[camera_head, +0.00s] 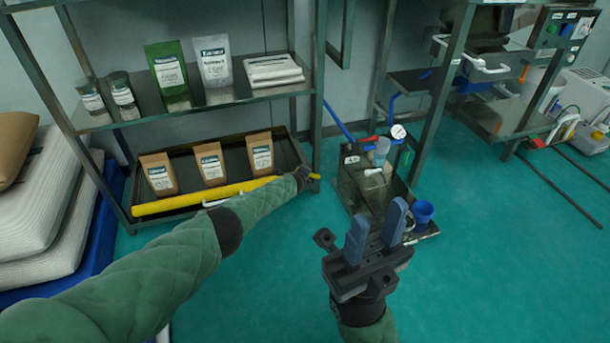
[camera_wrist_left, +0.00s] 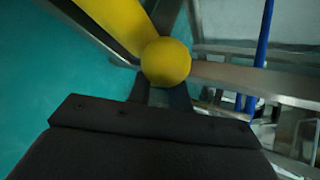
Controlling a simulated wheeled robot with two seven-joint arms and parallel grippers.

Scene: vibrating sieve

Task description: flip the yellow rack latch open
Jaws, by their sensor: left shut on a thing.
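The yellow rack latch (camera_head: 168,203) is a long bar across the front of the rack's lower shelf, lying nearly level and low. My left gripper (camera_head: 307,177) is at its right end, beside the rack's right front post. In the left wrist view, the bar (camera_wrist_left: 115,22) ends in a round yellow knob (camera_wrist_left: 166,62) at the fingers, and my left gripper is shut on it. The grip itself is partly hidden by the knob. My right gripper (camera_head: 378,213) has its two blue fingers apart, empty, above the floor.
The rack's lower tray (camera_head: 290,150) holds three brown pouches (camera_head: 210,163) behind the bar. The upper shelf (camera_head: 225,97) holds jars, pouches and a white stack. A cart (camera_head: 352,190) with bottles and a gauge stands right of the rack. Sacks (camera_head: 35,200) are at left.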

